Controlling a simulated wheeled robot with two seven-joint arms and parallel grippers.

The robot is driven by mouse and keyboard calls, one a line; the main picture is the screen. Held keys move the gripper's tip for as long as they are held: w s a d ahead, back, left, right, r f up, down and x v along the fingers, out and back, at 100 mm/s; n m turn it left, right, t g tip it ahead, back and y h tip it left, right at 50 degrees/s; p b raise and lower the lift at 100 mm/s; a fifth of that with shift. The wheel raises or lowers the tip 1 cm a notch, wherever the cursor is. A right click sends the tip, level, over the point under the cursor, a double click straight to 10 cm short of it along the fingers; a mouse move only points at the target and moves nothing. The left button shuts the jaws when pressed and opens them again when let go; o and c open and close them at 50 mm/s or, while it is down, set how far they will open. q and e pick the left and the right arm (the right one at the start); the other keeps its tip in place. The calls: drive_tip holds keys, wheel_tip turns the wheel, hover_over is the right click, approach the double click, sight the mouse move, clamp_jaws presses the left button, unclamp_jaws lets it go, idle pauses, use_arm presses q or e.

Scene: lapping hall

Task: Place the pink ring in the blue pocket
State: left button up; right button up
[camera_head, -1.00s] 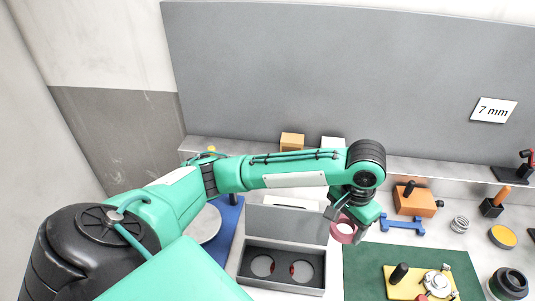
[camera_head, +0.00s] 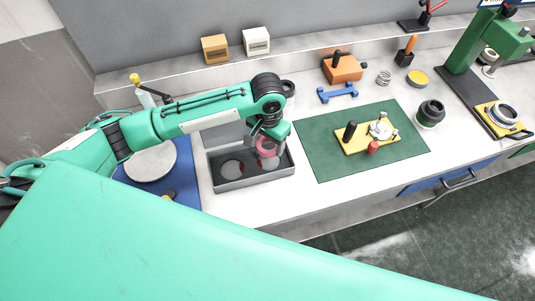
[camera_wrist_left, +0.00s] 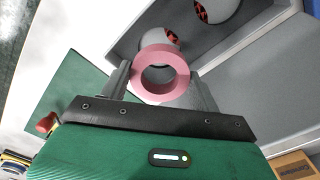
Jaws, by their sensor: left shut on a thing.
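The pink ring (camera_head: 260,153) is held in the jaws of my left gripper (camera_head: 267,147), above the right part of a dark grey open case (camera_head: 222,185). In the left wrist view the ring (camera_wrist_left: 139,77) sits between the fingers (camera_wrist_left: 158,80), its hole facing the camera. The case has two round light pockets: the left one (camera_head: 232,168) shows clearly, while the right one lies partly behind the ring. The wrist view shows red and dark patterning at both pockets (camera_wrist_left: 168,37); I see no clear blue on either. My right gripper is out of view.
A green mat (camera_head: 315,150) with a yellow fixture (camera_head: 357,146) lies right of the case. A blue mat with a round grey plate (camera_head: 150,163) lies left. An orange block (camera_head: 342,70) and a blue bar (camera_head: 338,93) stand behind. The bench front right of the case is clear.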

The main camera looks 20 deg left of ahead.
sight(268, 163)
use_arm(q)
wheel_tip(268, 163, down, 3)
drive_tip(key=shift+r, duration=0.1)
wheel_tip(268, 163, down, 5)
drive_tip(key=shift+r+p, duration=0.1)
drive_tip(key=shift+p, duration=0.25)
drive_tip(key=shift+s, duration=0.15)
drive_tip(key=shift+f, duration=0.2)
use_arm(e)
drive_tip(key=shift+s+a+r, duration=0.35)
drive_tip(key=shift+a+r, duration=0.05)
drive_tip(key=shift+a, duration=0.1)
